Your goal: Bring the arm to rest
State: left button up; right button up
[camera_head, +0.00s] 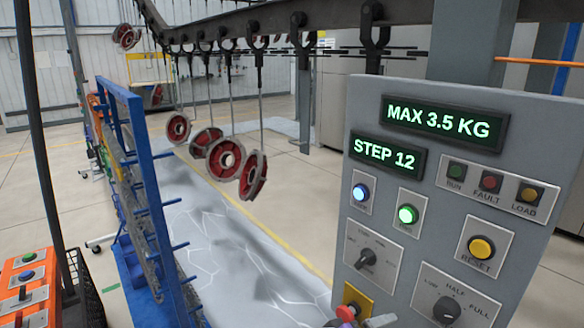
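A grey control panel (400,150) stands close on the right. Its green displays read MAX 3.5 KG (446,122) and STEP 12 (388,155). A blue lamp (361,192) and a green lamp (407,214) are lit, and a yellow reset button (481,247) sits to their right. At the panel's bottom edge a red knob (347,312) shows by a yellow plate (357,298).
Red wheel-like parts (226,158) hang on rods from an overhead hook conveyor (232,28). A blue rack (150,190) with pegs stands left of centre. An orange control box (28,285) is at the lower left. The floor between rack and panel looks clear.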

jog(key=s+d+f+m+g+y, duration=0.1)
jog(key=s+f+m+y, duration=0.2)
jog(key=s+f+y, duration=0.7)
jog(key=s+f, duration=0.4)
jog(key=s, duration=0.1)
jog(key=shift+d, duration=0.25)
dwell(0.8)
